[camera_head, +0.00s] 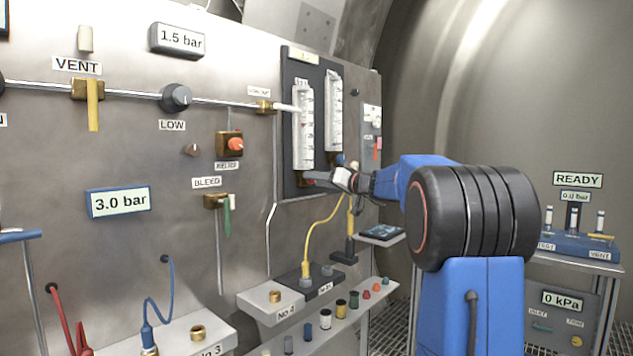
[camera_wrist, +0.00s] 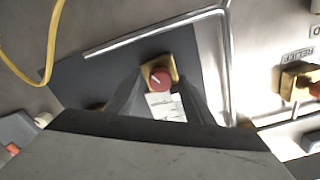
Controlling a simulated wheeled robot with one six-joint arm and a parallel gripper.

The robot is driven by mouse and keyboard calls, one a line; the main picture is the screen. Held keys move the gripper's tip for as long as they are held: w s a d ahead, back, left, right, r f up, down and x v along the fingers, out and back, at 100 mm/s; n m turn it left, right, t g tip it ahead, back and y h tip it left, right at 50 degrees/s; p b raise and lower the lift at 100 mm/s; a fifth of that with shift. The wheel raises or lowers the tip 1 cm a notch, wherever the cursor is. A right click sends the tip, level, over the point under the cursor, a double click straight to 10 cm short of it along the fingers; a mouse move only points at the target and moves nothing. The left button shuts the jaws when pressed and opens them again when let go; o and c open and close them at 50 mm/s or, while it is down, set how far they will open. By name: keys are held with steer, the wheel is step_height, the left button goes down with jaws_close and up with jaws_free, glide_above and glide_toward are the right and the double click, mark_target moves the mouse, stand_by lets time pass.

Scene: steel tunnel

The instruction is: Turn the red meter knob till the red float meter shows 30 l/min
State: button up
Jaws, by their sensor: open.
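The red meter knob (camera_wrist: 159,77) is a round red knob with a white pointer line, on a brass block in the wrist view. My gripper (camera_wrist: 160,84) is open, with one dark finger on each side of the knob; I cannot tell whether they touch it. In the head view my gripper (camera_head: 322,178) is at the foot of the left float meter (camera_head: 303,140) and hides the knob. That meter is a clear tube with a white scale and a small reddish mark; its reading is too small to make out. Part of a scale (camera_wrist: 165,106) shows between the fingers.
A second float meter (camera_head: 334,110) stands close on the right on the same dark plate (camera_head: 288,100). A yellow hose (camera_head: 323,228) hangs below. A steel pipe (camera_head: 268,238) runs left of the plate. The red relief knob (camera_head: 235,144) is further left.

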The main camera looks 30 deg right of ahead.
steer(key=v, duration=1.7)
steer(key=shift+a, duration=0.1)
steer(key=s+a+f+g, duration=0.35)
steer(key=a+f, duration=0.25)
steer(key=a, duration=0.2)
steer(key=s+a+f+g, duration=0.2)
steer(key=s+a+f, duration=0.3)
steer(key=a, duration=0.4)
steer(key=s+a+f+g, duration=0.35)
steer(key=a+f, duration=0.25)
steer(key=a, duration=0.2)
steer(key=s+a+f+g+h, duration=0.1)
steer(key=s+f+h, duration=0.2)
steer(key=s+f, duration=0.7)
steer(key=s+a+f+n+g+h, duration=0.1)
steer(key=s+a+f+g+h, duration=0.1)
steer(key=s+f, duration=0.8)
steer(key=s+h, duration=0.1)
steer(key=s, duration=0.3)
